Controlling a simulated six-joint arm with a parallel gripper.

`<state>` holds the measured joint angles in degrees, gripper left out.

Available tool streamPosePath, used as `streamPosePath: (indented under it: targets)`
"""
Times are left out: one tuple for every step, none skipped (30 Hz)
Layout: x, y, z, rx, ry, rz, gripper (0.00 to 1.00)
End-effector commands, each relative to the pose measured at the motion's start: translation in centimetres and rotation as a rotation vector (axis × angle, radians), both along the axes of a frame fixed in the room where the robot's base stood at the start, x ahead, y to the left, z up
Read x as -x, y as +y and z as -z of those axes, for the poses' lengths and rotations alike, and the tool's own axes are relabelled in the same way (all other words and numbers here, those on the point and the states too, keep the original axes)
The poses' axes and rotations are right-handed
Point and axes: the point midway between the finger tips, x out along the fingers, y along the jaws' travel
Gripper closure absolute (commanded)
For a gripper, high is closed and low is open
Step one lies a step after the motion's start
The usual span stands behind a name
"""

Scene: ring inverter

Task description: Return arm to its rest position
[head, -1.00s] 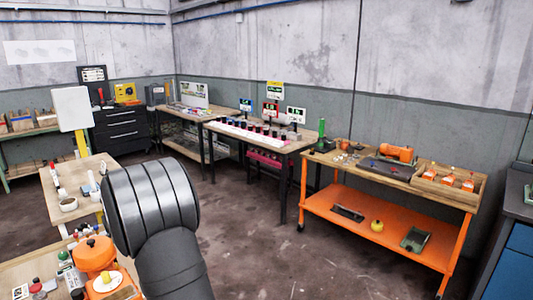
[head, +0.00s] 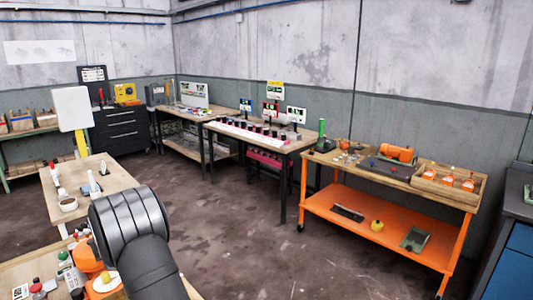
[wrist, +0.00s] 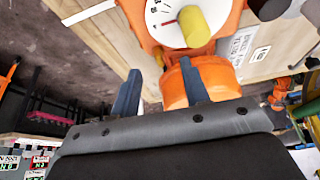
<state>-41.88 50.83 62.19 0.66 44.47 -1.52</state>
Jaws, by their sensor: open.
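My arm shows in the head view as a dark ribbed joint (head: 130,222) and link at the lower left, over the edge of the front bench. My gripper (wrist: 160,66) is in the wrist view, with its two blue-grey fingers apart and nothing held. Beyond the fingertips is an orange device with a white dial and yellow knob (wrist: 190,24). I cannot tell the exact gap between them. The orange device (head: 88,258) also shows in the head view, partly hidden by my arm. The gripper is hidden in the head view.
The front bench (head: 28,274) carries small items beside the orange device. A wooden table (head: 112,178) with a cup stands behind it. An orange cart (head: 375,222) with tools stands at right, and a workbench with signs (head: 260,138) at the back. The middle floor (head: 240,225) is clear.

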Motion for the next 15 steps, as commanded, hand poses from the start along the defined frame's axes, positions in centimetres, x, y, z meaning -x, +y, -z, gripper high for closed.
streamPosePath:
  targets:
    - [-0.2, 0.2, 1.0, 0.002, 0.002, 0.0, 0.58]
    - [-0.4, 0.4, 1.5, 0.002, 0.002, 0.0, 0.58]
    - [-0.6, 0.6, 2.2, 0.002, 0.002, 0.001, 0.58]
    - [-0.6, 0.7, 2.2, 0.001, 0.0, 0.012, 0.58]
    - [-0.6, 0.7, 2.3, 0.002, 0.0, 0.029, 0.58]
    - [-0.6, 0.8, 2.5, 0.002, 0.001, 0.05, 0.58]
    - [-0.6, 0.8, 2.4, 0.002, 0.0, 0.064, 0.58]
    - [-0.6, 0.7, 2.4, 0.002, 0.001, 0.077, 0.58]
    - [-0.6, 0.7, 2.4, 0.001, 0.001, 0.096, 0.58]
    - [-0.6, 0.7, 2.4, 0.002, 0.001, 0.108, 0.58]
    - [-0.6, 0.7, 2.4, 0.003, 0.0, 0.119, 0.58]
    - [-0.6, 0.7, 2.4, 0.002, 0.001, 0.134, 0.58]
    - [-0.6, 0.8, 2.4, 0.003, 0.002, 0.142, 0.58]
    - [-0.6, 0.8, 2.4, 0.002, 0.002, 0.151, 0.58]
    - [-0.6, 0.8, 2.3, 0.002, 0.002, 0.158, 0.58]
